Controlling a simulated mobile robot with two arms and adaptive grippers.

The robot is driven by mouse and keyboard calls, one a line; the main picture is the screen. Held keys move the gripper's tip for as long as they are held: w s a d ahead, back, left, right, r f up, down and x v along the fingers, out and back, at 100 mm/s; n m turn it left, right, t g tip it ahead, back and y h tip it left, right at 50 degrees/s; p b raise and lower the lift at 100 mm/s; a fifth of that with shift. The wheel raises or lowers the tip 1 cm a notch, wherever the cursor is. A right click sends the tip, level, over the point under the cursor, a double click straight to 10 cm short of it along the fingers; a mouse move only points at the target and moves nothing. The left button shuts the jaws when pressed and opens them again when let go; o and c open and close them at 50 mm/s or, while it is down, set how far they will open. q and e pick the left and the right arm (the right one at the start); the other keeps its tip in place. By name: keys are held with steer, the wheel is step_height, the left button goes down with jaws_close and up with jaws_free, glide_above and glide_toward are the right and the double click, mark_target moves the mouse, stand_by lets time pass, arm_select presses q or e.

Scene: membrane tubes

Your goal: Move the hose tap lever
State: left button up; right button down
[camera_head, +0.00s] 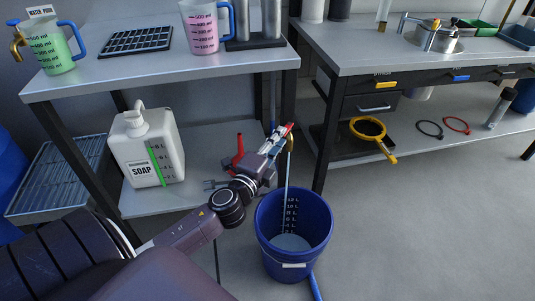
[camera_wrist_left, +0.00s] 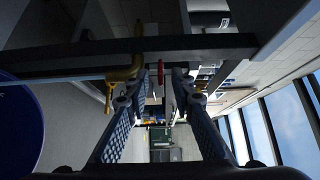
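The hose tap (camera_head: 290,145) is brass and sits at the right front leg of the left table, above the blue bucket (camera_head: 268,238). A thin pale stream runs from it down into the bucket. Its red lever (camera_head: 288,128) shows at my left gripper's tip. My left gripper (camera_head: 279,135) reaches up to the tap from the left. In the left wrist view the red lever (camera_wrist_left: 160,72) stands between the two open, blue-padded fingers (camera_wrist_left: 161,82), with gaps visible on both sides. My right gripper is not in view.
A soap canister (camera_head: 146,147) and a red object (camera_head: 238,150) stand on the lower shelf left of my gripper. The tabletop (camera_head: 165,70) is above. The right workbench (camera_head: 345,60) stands close to the tap. Floor to the right is clear.

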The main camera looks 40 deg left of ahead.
arm_select(q)
steer(key=s+d, duration=0.1)
steer(key=s, duration=0.7)
steer(key=shift+s+d, duration=0.2)
steer(key=shift+s, duration=0.05)
